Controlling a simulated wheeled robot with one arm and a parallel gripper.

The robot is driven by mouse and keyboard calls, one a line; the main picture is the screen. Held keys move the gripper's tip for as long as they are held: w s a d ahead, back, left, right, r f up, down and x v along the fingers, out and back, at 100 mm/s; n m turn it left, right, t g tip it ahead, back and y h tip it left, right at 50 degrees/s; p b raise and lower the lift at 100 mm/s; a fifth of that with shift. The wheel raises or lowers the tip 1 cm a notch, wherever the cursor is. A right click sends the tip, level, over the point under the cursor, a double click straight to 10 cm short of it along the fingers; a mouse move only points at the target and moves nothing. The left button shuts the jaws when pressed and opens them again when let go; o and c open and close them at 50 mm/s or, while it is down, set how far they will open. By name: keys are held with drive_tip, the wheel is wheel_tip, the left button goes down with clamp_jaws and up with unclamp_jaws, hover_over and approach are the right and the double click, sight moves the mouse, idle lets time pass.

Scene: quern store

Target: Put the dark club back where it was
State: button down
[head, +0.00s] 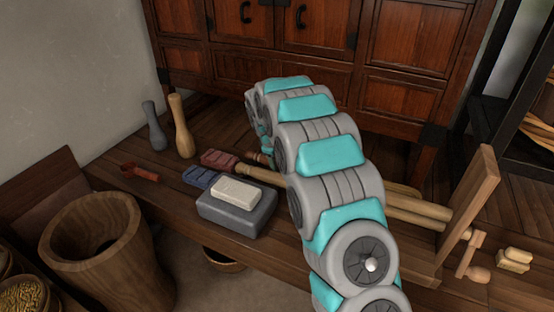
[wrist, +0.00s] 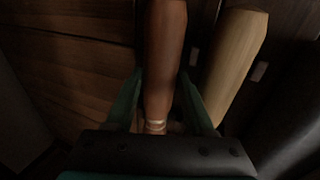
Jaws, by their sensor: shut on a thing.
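In the wrist view the dark club (wrist: 164,55), reddish brown with a pale ring near its lower end, stands between the teal fingers of my gripper (wrist: 164,95), which is shut on it. A pale wooden club (wrist: 234,60) is close on the right of the dark one, outside the fingers. In the head view my arm hides most of the gripper and the dark club. A small brown knob (head: 257,158) shows left of the arm; I cannot tell whether it belongs to the club.
A grey club (head: 154,128) and a pale club (head: 181,128) stand at the bench's back left. A grey block (head: 236,212) bears a whitish bar (head: 236,193). Brushes (head: 218,160) lie behind it. Pale rods (head: 418,208) lie right of my arm. A wooden cabinet (head: 310,70) stands behind.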

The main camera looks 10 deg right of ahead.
drive_tip(key=shift+f, duration=0.2)
drive_tip(key=shift+c, duration=1.3)
unclamp_jaws()
drive_tip(key=shift+r, duration=0.5)
drive_tip(key=v, duration=1.2)
drive_tip(key=shift+b, duration=0.3)
